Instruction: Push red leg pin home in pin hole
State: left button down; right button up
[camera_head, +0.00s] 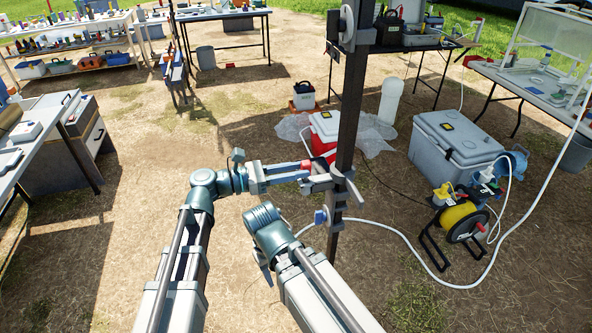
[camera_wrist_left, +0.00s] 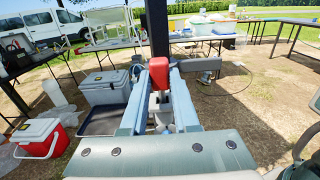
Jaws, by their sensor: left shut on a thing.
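The red leg pin (camera_head: 306,165) shows as a small red block at the tips of my left gripper (camera_head: 298,172), beside the dark upright post (camera_head: 347,110). In the left wrist view the red pin head (camera_wrist_left: 159,72) sits between the two finger ends of my left gripper (camera_wrist_left: 159,88), right in front of the post (camera_wrist_left: 157,30). The left gripper is shut on it. A grey bracket (camera_head: 338,186) is on the post at this height. The pin hole and the pin's shaft are hidden, so I cannot tell how deep the pin is. My right gripper (camera_head: 265,268) is mostly hidden below its wrist.
A red and white cooler (camera_head: 324,134) and a large grey cooler (camera_head: 455,145) stand beyond the post. Tables stand left and behind. The ground in front of the left table is clear.

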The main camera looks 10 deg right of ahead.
pick_arm(q)
jog(key=shift+f+b, duration=0.9)
jog(key=shift+f, duration=0.1)
jog(key=c, duration=0.6)
grip_release()
jog(key=a, duration=1.3)
jog(key=shift+s+a, duration=0.2)
jog(key=shift+a, duration=0.2)
